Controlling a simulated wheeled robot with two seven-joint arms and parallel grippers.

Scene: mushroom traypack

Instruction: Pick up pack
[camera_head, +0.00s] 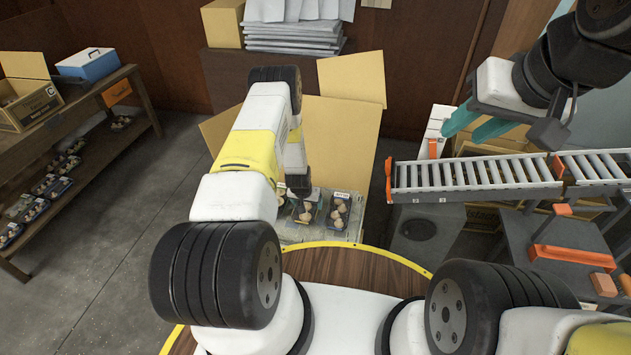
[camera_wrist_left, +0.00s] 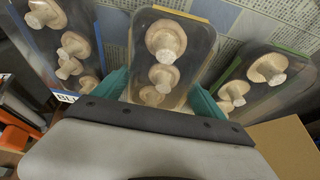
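In the left wrist view, a clear-lidded mushroom pack (camera_wrist_left: 166,62) lies straight ahead, with several mushrooms in a row. The teal fingers of my left gripper (camera_wrist_left: 160,88) stand apart on either side of its near end; whether they touch it I cannot tell. Another pack (camera_wrist_left: 68,42) lies to its left and one (camera_wrist_left: 262,80) to its right. In the head view, packs (camera_head: 339,213) lie in the open cardboard box (camera_head: 340,140), and my left gripper is hidden behind its own arm. My right gripper (camera_head: 480,126) has its teal fingers apart and empty, above the conveyor.
A roller conveyor (camera_head: 470,178) runs at the right, with a grey table (camera_head: 560,240) bearing orange parts beside it. A wooden shelf (camera_head: 75,130) at the left holds more packs, an open carton (camera_head: 28,95) and a blue case (camera_head: 88,65). The floor between is clear.

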